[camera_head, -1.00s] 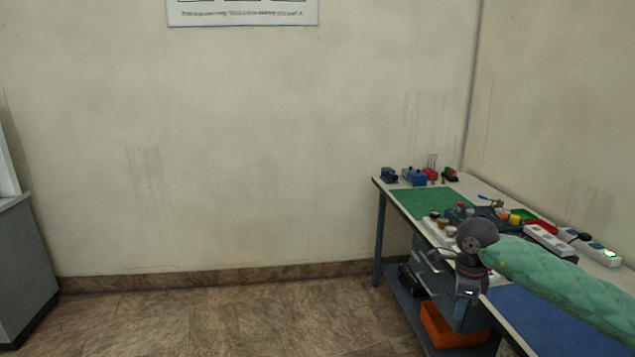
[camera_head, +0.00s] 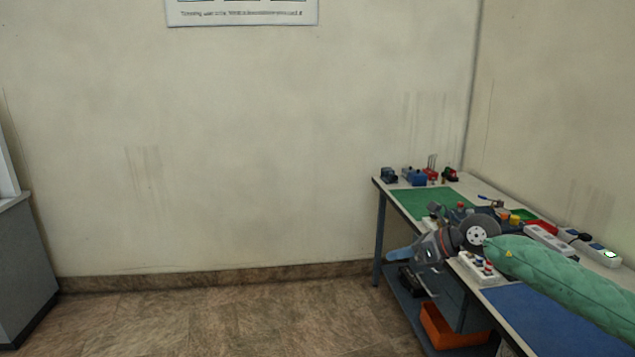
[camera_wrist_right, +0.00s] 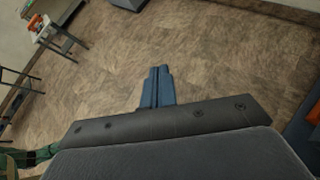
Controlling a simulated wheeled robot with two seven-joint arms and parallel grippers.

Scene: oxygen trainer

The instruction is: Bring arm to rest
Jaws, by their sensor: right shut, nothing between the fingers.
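My right arm, in a green padded sleeve (camera_head: 560,270), comes in from the right in the head view, over the workbench. My right gripper (camera_head: 392,256) reaches past the bench's left edge, its blue fingers pointing left over the floor. My left gripper is out of view.
The workbench (camera_head: 480,183) stands against the right wall with a green mat (camera_head: 412,203), a blue mat (camera_head: 560,322) and several small devices. An orange bin (camera_head: 445,326) sits underneath. A grey cabinet (camera_head: 25,265) is at far left. The floor (camera_head: 220,315) between is clear.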

